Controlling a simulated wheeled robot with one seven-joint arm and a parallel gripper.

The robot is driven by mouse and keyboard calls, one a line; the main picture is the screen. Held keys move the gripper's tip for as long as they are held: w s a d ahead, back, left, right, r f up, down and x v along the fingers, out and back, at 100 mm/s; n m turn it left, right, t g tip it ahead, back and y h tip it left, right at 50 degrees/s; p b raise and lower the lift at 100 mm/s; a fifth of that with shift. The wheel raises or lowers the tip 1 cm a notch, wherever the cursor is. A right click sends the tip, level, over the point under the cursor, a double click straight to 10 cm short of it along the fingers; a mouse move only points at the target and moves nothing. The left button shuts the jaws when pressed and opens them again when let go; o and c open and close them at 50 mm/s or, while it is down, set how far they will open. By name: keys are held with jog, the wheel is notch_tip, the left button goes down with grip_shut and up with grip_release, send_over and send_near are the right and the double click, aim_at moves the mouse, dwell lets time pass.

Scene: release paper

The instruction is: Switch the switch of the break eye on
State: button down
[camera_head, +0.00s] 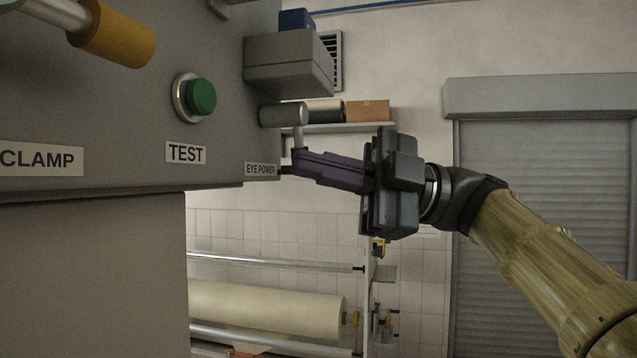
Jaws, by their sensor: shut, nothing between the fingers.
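The tips partly hide the area below the lever.
The machine's panel (110,105) fills the left, with a green TEST button (201,96) and a yellow-handled lever (117,32). A grey box (288,66) juts out above the fingers. A shelf with boxes (367,110) and a paper roll (265,309) are behind.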

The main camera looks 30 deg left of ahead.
jog(key=w+d+r, duration=0.1)
jog(key=w+d, duration=0.6)
jog(key=shift+r+p, duration=0.15)
jog(key=shift+p, duration=0.25)
jog(key=shift+s, duration=0.1)
